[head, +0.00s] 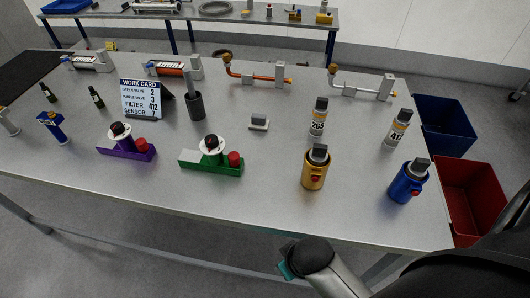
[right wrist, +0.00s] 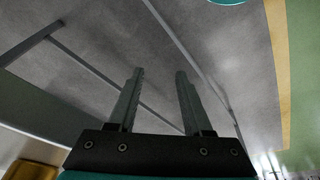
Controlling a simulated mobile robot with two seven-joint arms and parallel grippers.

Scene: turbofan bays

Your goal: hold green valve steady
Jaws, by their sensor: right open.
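The green valve (head: 212,163) stands near the front edge of the grey table in the head view. It has a green base, a white dial with a dark knob on top, and a red cap on its right end. Nothing touches it. My right gripper (right wrist: 158,80) is open and empty in the right wrist view, with grey floor behind its fingers. In the head view my right arm is below the table's front edge, to the right of the valve, and its fingers cannot be made out. My left gripper is not in view.
A purple valve (head: 127,146) stands left of the green one. A gold canister (head: 315,168) and a blue canister (head: 408,182) stand to the right. A work card (head: 141,98) stands behind. Blue (head: 446,124) and red (head: 470,197) bins are beyond the right edge.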

